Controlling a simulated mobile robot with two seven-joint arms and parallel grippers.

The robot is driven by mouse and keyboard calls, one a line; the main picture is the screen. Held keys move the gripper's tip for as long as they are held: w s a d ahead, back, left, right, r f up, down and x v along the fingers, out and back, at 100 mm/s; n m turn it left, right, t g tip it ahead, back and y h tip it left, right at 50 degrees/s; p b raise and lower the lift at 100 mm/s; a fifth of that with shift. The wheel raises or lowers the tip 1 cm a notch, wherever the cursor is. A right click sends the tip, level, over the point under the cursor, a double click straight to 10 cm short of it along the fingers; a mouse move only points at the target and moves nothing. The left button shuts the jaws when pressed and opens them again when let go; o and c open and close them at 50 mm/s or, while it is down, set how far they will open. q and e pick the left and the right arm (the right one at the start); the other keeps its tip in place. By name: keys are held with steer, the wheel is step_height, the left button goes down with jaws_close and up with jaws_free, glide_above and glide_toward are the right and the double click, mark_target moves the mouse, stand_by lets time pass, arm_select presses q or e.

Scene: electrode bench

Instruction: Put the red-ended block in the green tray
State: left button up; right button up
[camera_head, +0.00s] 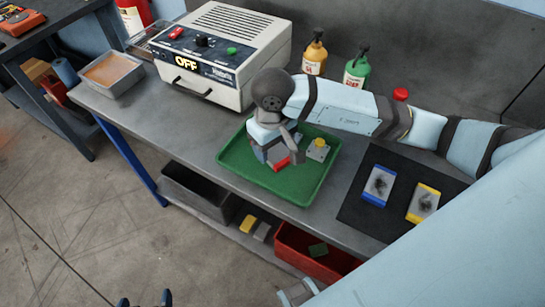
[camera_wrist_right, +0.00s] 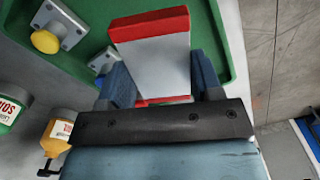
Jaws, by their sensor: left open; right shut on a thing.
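The red-ended block (camera_head: 281,164) is grey with red ends. It is held over the green tray (camera_head: 300,190), inside its outline; I cannot tell whether it touches the tray floor. My right gripper (camera_head: 275,153) is shut on it and partly hides it in the head view. In the right wrist view the block (camera_wrist_right: 153,68) sits between the two blue fingers of the gripper (camera_wrist_right: 163,85), with the tray (camera_wrist_right: 228,35) behind. My left gripper (camera_head: 145,299) is open and empty at the bottom edge of the head view, away from the bench; only its fingertips show.
A grey fixture with a yellow knob (camera_head: 318,149) occupies the tray's far right part. A black mat (camera_head: 372,218) holds a blue-ended block (camera_head: 379,185) and a yellow-ended block (camera_head: 423,203). A white machine (camera_head: 225,50) and two bottles (camera_head: 314,55) stand behind. A red bin (camera_head: 300,258) is below.

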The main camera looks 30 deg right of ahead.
mark_target(272, 160)
steer(key=shift+f, duration=2.7)
steer(key=shift+f, duration=0.25)
steer(key=o, duration=1.4)
steer(key=shift+o, duration=0.2)
steer(key=shift+r, duration=0.1)
